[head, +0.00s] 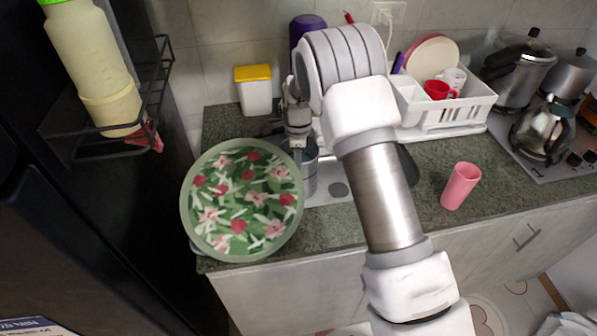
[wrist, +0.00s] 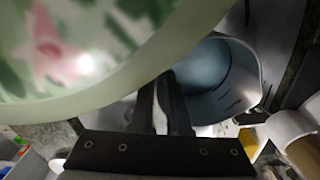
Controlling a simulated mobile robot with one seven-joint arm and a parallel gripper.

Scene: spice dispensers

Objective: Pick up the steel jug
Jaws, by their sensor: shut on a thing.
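The steel jug (head: 309,172) stands by the sink, partly hidden behind the floral tray and my arm. In the wrist view the grey jug (wrist: 228,80) shows its open, bluish inside and rim. My gripper (head: 299,141) is over the jug's near rim in the head view. In the wrist view its dark fingers (wrist: 170,92) are close together at the jug's left side, shut on it. The exact contact is partly hidden by the tray's edge. I cannot tell whether the jug is clear of the surface.
A large green floral tray (head: 243,200) is right beside the jug on the left and close to my gripper. A yellow-lidded canister (head: 256,96) stands behind. A white dish rack (head: 445,118) is to the right. A pink cup (head: 460,186) stands on the right counter, with free counter around it.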

